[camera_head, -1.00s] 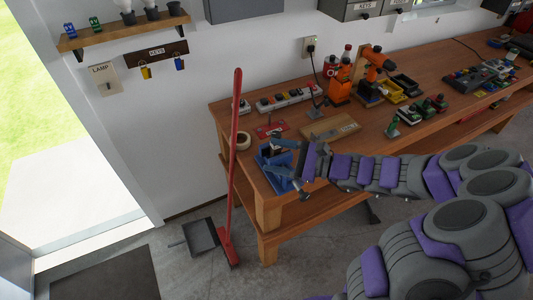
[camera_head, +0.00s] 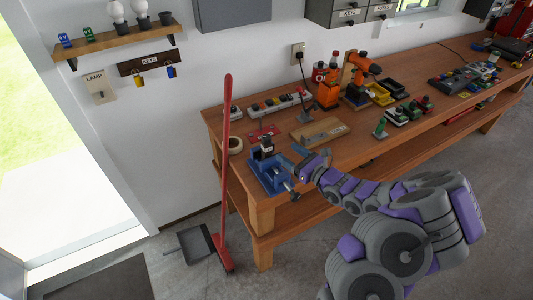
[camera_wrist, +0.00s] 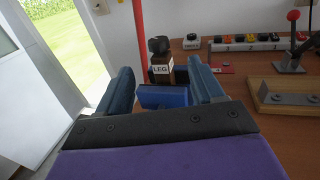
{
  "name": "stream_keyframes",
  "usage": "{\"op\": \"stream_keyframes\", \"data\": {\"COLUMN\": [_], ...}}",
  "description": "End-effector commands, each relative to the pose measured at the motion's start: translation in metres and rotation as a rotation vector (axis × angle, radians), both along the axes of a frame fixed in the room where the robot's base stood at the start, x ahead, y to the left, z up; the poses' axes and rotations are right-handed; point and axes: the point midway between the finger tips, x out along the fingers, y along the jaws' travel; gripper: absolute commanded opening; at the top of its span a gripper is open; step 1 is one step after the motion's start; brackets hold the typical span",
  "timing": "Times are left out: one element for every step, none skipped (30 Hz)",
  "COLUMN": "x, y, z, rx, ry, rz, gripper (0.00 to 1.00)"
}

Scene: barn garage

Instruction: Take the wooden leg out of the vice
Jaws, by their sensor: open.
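The wooden leg (camera_wrist: 162,68) stands upright in the vice, a short brown piece with a dark rounded top and a white "LEG" label. It also shows small in the head view (camera_head: 266,147). The blue vice (camera_head: 268,177) sits at the near left corner of the workbench; part of it shows below the leg in the wrist view (camera_wrist: 164,97). My gripper (camera_head: 299,161) is open and empty, just right of the vice. In the wrist view its blue fingers stand either side of the leg in the picture, the leg beyond them. Whether they touch anything is unclear.
A red-handled broom (camera_head: 226,180) leans at the bench's left end, close to the vice. A tape roll (camera_head: 235,145), a power strip (camera_head: 277,104) and a wooden tray (camera_head: 320,132) lie behind the vice. An orange drill (camera_head: 360,68) stands farther back. The floor (camera_head: 200,285) in front is mostly clear.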

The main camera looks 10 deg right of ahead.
Motion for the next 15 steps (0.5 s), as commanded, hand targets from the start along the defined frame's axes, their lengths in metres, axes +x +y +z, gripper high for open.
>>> {"op": "stream_keyframes", "data": {"x": [0.007, 0.011, 0.016, 0.020, 0.023, 0.028, 0.032, 0.035, 0.039, 0.042, 0.045, 0.048, 0.050, 0.051, 0.052], "y": [0.005, 0.008, 0.011, 0.014, 0.016, 0.020, 0.022, 0.025, 0.027, 0.029, 0.031, 0.032, 0.033, 0.034, 0.035], "z": [-0.001, -0.001, -0.001, -0.001, -0.001, -0.001, -0.001, -0.001, -0.001, -0.001, -0.001, -0.001, -0.001, -0.001, 0.000], "rx": [-0.003, -0.004, -0.005, -0.004, -0.004, -0.004, -0.003, -0.003, -0.003, -0.002, -0.002, -0.003, -0.003, -0.003, -0.003], "ry": [-0.001, -0.001, -0.002, -0.001, -0.001, -0.001, -0.001, -0.001, 0.001, 0.001, 0.001, 0.001, 0.001, 0.001, 0.001], "rz": [0.004, 0.004, 0.004, 0.004, 0.003, 0.004, 0.004, 0.004, 0.003, 0.003, 0.003, 0.002, 0.002, 0.001, 0.001], "gripper": [0.67, 0.67, 0.67, 0.67, 0.67, 0.67, 0.67, 0.67, 0.67, 0.67, 0.67, 0.67, 0.67, 0.67, 0.67]}}
